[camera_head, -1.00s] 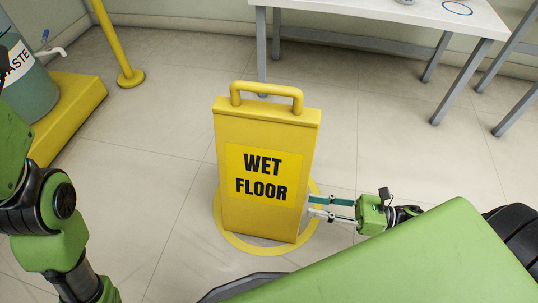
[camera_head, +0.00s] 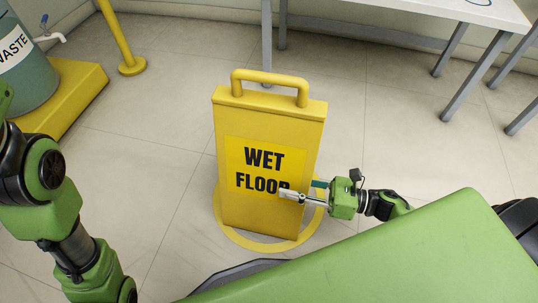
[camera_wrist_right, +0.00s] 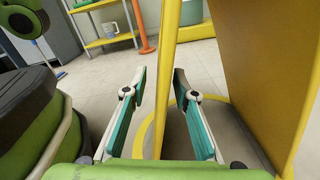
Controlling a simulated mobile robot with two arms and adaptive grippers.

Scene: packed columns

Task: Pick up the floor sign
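The yellow floor sign (camera_head: 268,130) stands upright on the floor, with "WET FLOOR" on its front panel and a loop handle on top. My right gripper (camera_head: 300,190) is at the sign's right side, low on the panel. One finger lies in front of the face, over the end of "FLOOR"; the other passes behind the panel edge, its tip hidden. In the right wrist view the fingers (camera_wrist_right: 160,80) are apart, with the sign's front panel (camera_wrist_right: 168,50) edge-on between them and the other panel to the right. My left arm shows at the left; its gripper is out of view.
A yellow ring (camera_head: 230,236) marks the floor around the sign's base. A yellow post (camera_head: 118,35) and a waste barrel (camera_head: 25,65) on a yellow platform (camera_head: 75,98) stand at the back left. A white table (camera_head: 420,8) is at the back right. Floor beside the sign is clear.

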